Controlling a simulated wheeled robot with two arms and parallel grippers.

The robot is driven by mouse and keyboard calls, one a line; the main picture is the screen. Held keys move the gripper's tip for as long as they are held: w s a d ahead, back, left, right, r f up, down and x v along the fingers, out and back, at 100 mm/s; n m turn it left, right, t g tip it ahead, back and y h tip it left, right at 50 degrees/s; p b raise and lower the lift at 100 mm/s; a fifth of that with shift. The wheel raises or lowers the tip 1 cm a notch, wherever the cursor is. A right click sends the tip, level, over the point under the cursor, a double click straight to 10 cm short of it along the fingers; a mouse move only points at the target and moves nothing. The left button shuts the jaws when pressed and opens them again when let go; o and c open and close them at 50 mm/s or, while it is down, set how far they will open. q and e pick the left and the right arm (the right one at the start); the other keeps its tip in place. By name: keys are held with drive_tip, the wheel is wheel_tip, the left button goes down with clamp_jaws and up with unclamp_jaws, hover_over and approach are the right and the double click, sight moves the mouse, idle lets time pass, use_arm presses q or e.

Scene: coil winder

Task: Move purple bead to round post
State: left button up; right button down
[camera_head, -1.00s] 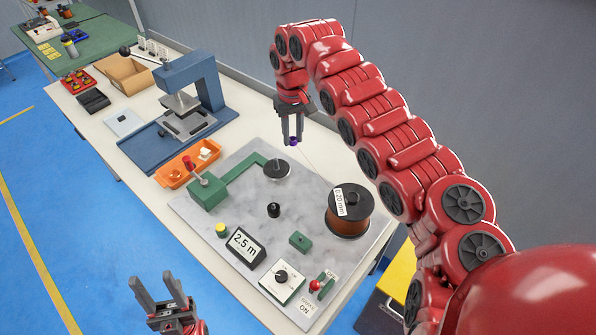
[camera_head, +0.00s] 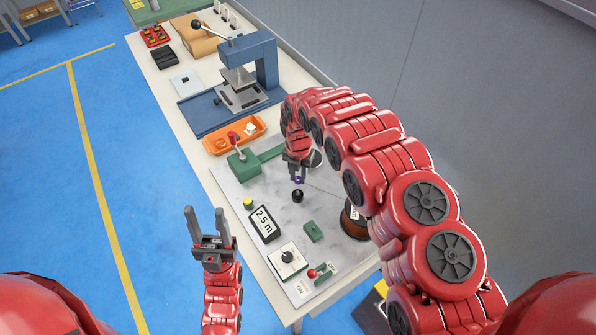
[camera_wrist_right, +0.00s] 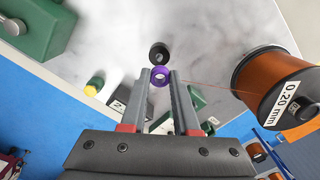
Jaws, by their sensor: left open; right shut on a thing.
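The purple bead (camera_head: 298,181) is a small ring, held between the fingertips of my right gripper (camera_head: 297,176). In the right wrist view the bead (camera_wrist_right: 160,76) sits at the fingertips with its hole showing. A short black round post (camera_head: 298,196) stands on the marble plate; in the right wrist view the post (camera_wrist_right: 159,54) appears just beyond the bead. The bead looks apart from the post; its height above the plate is hard to tell. My left gripper (camera_head: 205,212) is open and empty, left of the table edge.
A copper wire spool (camera_head: 354,222) marked 0.20 mm stands to the right; a thin wire runs from it toward the bead. A green lever block (camera_head: 243,166), a 2.5 m display (camera_head: 262,223), a dial box (camera_head: 288,259) and a small green block (camera_head: 313,232) surround the post.

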sight(298, 191)
drive_tip(key=shift+s+a+f+n, duration=0.1)
drive_tip(key=shift+s+f+n, duration=0.1)
drive_tip(key=shift+n, duration=0.1)
drive_tip(key=shift+a+f+b, duration=0.1)
drive_tip(key=shift+f+b, duration=0.3)
drive_tip(key=shift+f, duration=0.1)
drive_tip(key=shift+f+b, duration=1)
drive_tip(key=shift+f, duration=0.95)
drive_tip(key=shift+w, duration=0.15)
drive_tip(key=shift+f+b, duration=0.7)
drive_tip(key=shift+f, duration=0.35)
drive_tip(key=c, duration=0.6)
unclamp_jaws()
